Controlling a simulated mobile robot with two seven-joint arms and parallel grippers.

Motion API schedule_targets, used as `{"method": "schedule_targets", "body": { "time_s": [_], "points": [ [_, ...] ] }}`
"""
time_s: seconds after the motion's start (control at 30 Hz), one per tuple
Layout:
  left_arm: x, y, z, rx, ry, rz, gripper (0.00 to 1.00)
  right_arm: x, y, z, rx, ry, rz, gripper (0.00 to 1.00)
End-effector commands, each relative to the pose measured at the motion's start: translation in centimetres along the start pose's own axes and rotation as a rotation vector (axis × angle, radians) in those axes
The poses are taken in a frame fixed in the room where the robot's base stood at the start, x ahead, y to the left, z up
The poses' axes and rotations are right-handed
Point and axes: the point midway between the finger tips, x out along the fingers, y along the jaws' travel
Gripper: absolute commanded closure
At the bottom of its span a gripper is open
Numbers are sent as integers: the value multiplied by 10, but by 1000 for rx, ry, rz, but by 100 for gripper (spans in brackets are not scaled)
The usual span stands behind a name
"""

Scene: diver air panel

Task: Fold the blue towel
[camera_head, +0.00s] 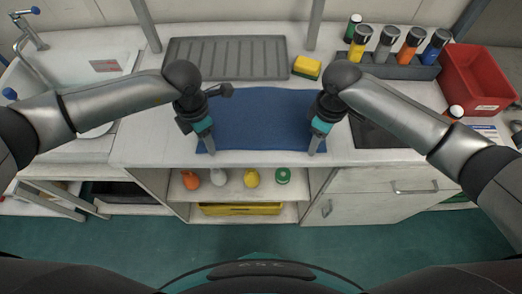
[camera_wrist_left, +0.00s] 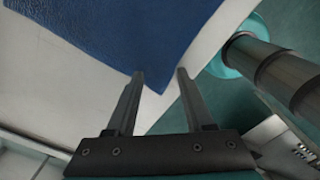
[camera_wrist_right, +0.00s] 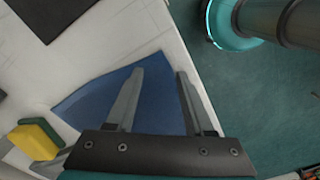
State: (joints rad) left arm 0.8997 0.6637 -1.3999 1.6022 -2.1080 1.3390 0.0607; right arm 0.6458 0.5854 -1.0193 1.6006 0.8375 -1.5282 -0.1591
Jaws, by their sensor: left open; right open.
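The blue towel (camera_head: 262,115) lies flat and spread out on the white counter, its front edge close to the counter's front edge. My left gripper (camera_head: 209,150) is over the towel's front left corner. In the left wrist view the towel (camera_wrist_left: 120,35) has a corner reaching between the two open fingers (camera_wrist_left: 160,78). My right gripper (camera_head: 316,152) is over the front right corner. In the right wrist view the towel (camera_wrist_right: 90,105) extends under and between the open fingers (camera_wrist_right: 160,75). Whether the fingertips touch the cloth I cannot tell.
A grey ribbed drain mat (camera_head: 228,58) and a yellow-green sponge (camera_head: 307,67) lie behind the towel. A rack of bottles (camera_head: 395,67) and a red bin (camera_head: 478,78) stand at the back right. A sink (camera_head: 75,65) is at left. A dark plate (camera_head: 378,132) lies right of the towel.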

Motion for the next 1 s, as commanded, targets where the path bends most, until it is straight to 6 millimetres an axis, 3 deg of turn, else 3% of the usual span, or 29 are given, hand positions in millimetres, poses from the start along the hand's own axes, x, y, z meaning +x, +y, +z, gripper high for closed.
{"method": "schedule_targets", "body": {
  "time_s": [0.87, 1.0],
  "points": [
    [2, -1, -1, 0, 4, -2, 98, 2, -2, 2, 0, -6, -4, 99],
    [2, -1, -1, 0, 4, -1, 100, 3, -2, 2, 0, -6, -4, 100]
  ]
}}
